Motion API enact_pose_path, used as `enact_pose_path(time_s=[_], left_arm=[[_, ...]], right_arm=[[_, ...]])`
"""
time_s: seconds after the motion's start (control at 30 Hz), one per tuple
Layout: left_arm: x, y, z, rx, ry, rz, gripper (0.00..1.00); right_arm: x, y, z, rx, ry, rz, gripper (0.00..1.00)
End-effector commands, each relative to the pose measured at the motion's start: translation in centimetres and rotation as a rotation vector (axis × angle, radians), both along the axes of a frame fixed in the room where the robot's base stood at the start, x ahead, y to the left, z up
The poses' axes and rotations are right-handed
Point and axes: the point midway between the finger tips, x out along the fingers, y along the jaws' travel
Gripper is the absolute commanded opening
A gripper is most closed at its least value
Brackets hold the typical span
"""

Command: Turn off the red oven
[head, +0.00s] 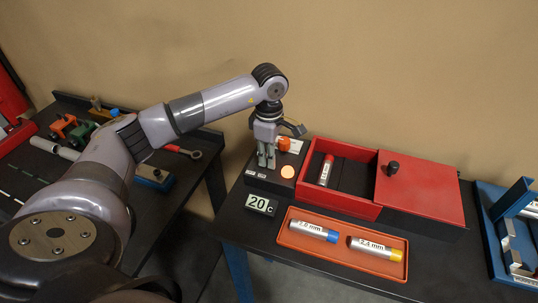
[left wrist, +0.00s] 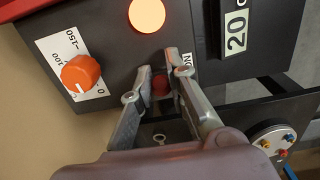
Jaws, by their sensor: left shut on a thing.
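The red oven (head: 346,206) stands on the dark table with its red lid (head: 432,193) slid to the right, leaving the left part open. Its black control panel (head: 255,180) is at the left end, with an orange knob (left wrist: 81,74), a glowing orange light (left wrist: 147,15) and a display (head: 258,204) reading 20. My left gripper (head: 266,162) is over this panel. In the left wrist view its fingers close around a small red switch (left wrist: 161,84), partly hidden by them, beside an "ON" label. My right gripper is not in view.
A silver cylinder with a red end (head: 326,170) lies inside the oven. An orange tray (head: 299,248) in front holds two labelled cylinders. A blue rack (head: 494,237) stands at the right. A second table with tools is at the left.

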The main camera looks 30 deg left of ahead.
Motion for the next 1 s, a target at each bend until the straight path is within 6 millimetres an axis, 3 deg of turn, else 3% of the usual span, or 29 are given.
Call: enact_pose_path(time_s=[0.37,1.0], left_arm=[[0.0,0.5,-0.2,-0.065,-0.019,0.003,0.00],[-0.6,3.2,-0.2,-0.547,-0.138,0.004,0.00]], right_arm=[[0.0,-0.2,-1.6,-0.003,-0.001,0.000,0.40],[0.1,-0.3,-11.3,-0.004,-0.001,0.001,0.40]])
